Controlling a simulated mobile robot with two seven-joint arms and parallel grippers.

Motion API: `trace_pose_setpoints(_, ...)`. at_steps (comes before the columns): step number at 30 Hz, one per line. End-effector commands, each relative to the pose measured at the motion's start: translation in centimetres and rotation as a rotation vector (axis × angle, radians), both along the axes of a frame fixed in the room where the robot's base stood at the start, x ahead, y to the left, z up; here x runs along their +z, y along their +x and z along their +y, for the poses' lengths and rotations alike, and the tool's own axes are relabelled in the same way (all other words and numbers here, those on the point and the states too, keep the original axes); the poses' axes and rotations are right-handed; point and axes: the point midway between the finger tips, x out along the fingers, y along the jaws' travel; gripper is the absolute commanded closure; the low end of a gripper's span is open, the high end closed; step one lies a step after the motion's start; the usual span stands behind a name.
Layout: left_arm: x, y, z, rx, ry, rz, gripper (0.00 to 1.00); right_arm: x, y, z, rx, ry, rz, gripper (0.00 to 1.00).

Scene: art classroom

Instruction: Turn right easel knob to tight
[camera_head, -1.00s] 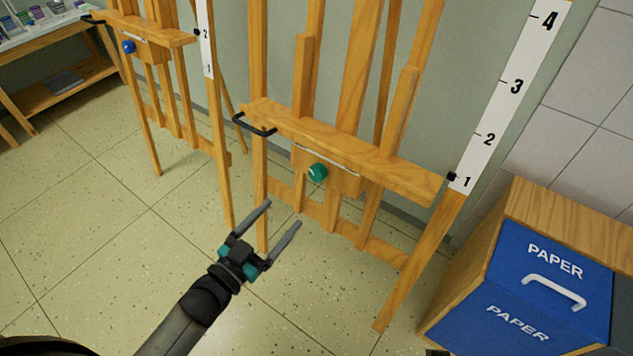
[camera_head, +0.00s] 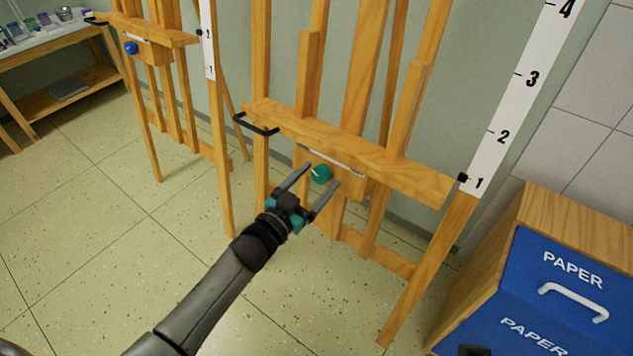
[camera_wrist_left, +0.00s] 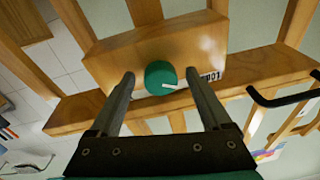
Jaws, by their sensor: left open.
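The green knob (camera_head: 321,174) sits on the front block of the right easel (camera_head: 350,150), below its wooden ledge. In the left wrist view the knob (camera_wrist_left: 160,77) shows a white pointer line toward the right, near a partly hidden label (camera_wrist_left: 211,76). My left gripper (camera_head: 322,176) is open, its two fingers pointing at the knob. In the wrist view the fingers (camera_wrist_left: 158,84) stand on either side of the knob, with a gap on both sides.
A black handle (camera_head: 256,126) sticks out from the ledge's left end. A second easel with a blue knob (camera_head: 131,48) stands at the left. A blue paper bin (camera_head: 545,290) stands at the right. The floor in front is clear.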

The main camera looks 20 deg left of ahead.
Motion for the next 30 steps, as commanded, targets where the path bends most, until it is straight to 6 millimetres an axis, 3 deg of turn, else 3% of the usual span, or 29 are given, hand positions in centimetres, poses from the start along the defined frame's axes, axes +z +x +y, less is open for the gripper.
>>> trace_pose_setpoints(11,0.00,0.24,-0.11,-0.001,-0.001,0.000,0.21,0.27,-0.03,-0.03,0.000,0.000,-0.003,0.50)
trace_pose_setpoints(30,-0.02,0.21,-0.10,-0.001,-0.001,0.000,0.93,0.26,0.00,-0.03,0.000,0.000,-0.004,0.50)
